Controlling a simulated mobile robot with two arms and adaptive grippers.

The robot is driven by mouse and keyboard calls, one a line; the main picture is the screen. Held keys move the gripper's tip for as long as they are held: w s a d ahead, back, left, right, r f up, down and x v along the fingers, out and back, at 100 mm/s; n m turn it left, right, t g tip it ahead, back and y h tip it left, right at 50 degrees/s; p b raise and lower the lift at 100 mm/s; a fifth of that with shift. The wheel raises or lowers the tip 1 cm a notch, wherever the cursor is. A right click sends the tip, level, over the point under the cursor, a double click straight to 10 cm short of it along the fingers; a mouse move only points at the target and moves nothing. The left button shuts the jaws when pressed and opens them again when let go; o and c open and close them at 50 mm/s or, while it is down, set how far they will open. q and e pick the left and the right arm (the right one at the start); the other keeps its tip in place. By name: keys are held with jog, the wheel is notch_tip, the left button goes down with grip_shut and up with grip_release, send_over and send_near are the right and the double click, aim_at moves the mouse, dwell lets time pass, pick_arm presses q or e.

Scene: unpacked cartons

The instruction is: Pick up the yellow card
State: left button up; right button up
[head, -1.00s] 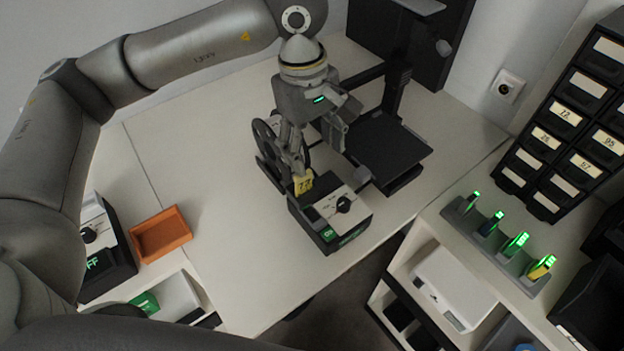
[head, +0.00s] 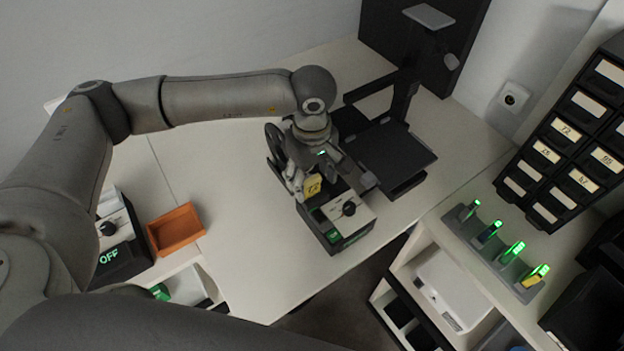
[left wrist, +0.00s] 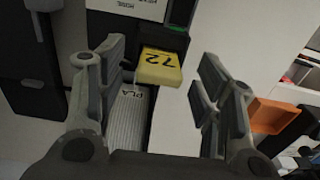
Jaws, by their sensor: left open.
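The yellow card (head: 312,185), marked 72, stands at the back edge of a black and white device (head: 345,212) with a dark knob and a green ON display. In the left wrist view the card (left wrist: 160,68) shows between the two fingers, with its number upside down. My left gripper (head: 310,180) is open and just above and behind the device. Its fingers (left wrist: 162,70) stand on both sides of the card in the picture, with gaps; I cannot tell whether they reach its depth. My right gripper is not in view.
A black stand with a flat plate (head: 388,158) is close on the right of the gripper. A dark spool (head: 273,138) is behind it. An orange tray (head: 175,230) and an OFF device (head: 118,245) lie left. Table between tray and device is clear.

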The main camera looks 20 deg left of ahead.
pick_arm(q)
jog(key=shift+f, duration=0.35)
jog(key=shift+c, duration=0.4)
jog(key=c, duration=0.8)
jog(key=shift+r, duration=0.1)
